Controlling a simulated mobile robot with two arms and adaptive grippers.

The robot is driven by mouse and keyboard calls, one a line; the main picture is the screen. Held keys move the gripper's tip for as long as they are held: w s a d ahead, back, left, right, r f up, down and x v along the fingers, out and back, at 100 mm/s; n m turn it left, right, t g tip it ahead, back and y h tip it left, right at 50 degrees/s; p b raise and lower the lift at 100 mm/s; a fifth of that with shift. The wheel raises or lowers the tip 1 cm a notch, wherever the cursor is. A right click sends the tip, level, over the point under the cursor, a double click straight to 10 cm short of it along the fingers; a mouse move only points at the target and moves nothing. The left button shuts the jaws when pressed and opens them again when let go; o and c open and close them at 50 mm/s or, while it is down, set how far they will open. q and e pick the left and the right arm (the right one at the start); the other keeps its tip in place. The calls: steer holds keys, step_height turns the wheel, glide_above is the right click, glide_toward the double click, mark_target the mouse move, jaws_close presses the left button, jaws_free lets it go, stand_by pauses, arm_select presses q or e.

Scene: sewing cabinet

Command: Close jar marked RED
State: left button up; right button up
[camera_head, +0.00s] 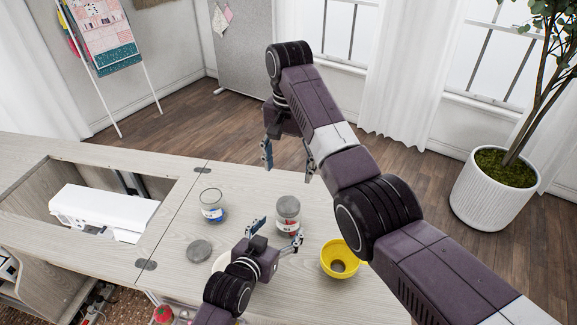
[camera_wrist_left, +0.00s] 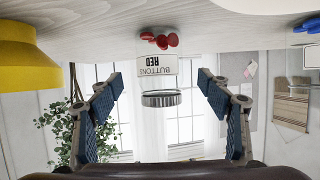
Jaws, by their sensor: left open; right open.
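The jar with red buttons (camera_head: 288,221) stands upright on the table. In the left wrist view, which is upside down, its label (camera_wrist_left: 157,66) reads "BUTTONS RED", with red buttons (camera_wrist_left: 160,41) behind the glass. A grey metal lid (camera_wrist_left: 162,98) shows at its mouth; I cannot tell whether it is seated tight. My left gripper (camera_head: 277,232) is open and empty in front of the jar, its fingers spread to either side and apart from it. My right gripper (camera_head: 288,158) is open and empty, higher up and behind the jar in the head view.
A jar with blue buttons (camera_head: 212,206) stands to the left. A loose grey lid (camera_head: 199,250) lies in front of it. A yellow bowl (camera_head: 340,259) is close on the right. A white sewing machine (camera_head: 103,212) sits in the cabinet opening at the left.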

arm_select(q)
steer(key=v, duration=0.7)
stand_by(0.4)
